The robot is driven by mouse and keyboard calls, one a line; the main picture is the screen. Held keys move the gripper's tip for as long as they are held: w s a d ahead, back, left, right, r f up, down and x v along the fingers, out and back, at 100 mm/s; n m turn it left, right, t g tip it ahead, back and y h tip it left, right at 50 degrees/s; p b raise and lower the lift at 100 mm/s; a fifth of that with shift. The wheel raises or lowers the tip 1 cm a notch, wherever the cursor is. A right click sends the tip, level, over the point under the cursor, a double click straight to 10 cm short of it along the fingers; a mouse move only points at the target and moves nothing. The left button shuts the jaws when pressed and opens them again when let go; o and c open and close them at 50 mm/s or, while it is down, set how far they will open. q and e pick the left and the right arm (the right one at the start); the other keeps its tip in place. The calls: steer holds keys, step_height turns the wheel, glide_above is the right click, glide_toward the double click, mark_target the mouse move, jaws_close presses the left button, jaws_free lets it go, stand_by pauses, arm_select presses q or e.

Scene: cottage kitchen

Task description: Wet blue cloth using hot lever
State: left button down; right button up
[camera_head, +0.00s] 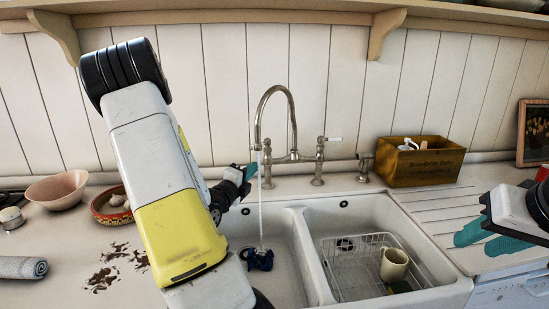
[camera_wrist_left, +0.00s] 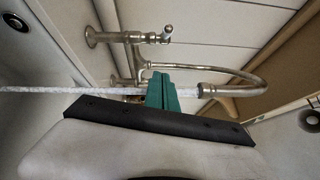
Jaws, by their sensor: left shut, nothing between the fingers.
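The blue cloth (camera_head: 257,260) lies crumpled in the left basin of the sink (camera_head: 309,262). A stream of water (camera_head: 261,215) runs from the arched tap (camera_head: 292,106) down onto it. My left gripper (camera_head: 249,173) is shut and empty beside the tap's left post (camera_head: 267,166), close to the stream. The left, hot lever is hidden or cannot be made out there. In the left wrist view, the shut teal fingers (camera_wrist_left: 162,91) overlap the stream (camera_wrist_left: 50,90) below the spout. My right gripper (camera_head: 487,240) is open and empty over the right counter.
The right basin holds a wire rack (camera_head: 345,273) with a cream mug (camera_head: 394,264). A wooden box (camera_head: 424,163) stands behind the drainer. Bowls (camera_head: 58,190), a rolled grey towel (camera_head: 20,267) and brown stains (camera_head: 103,278) are on the left counter.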

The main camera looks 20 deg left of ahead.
arm_select(q)
steer(key=w+a+r, duration=0.1)
steer(key=w+a, duration=0.2)
steer(key=w, duration=0.7)
steer(key=shift+w+a, duration=0.2)
steer(key=shift+a, duration=0.15)
steer(key=shift+a+r, duration=0.1)
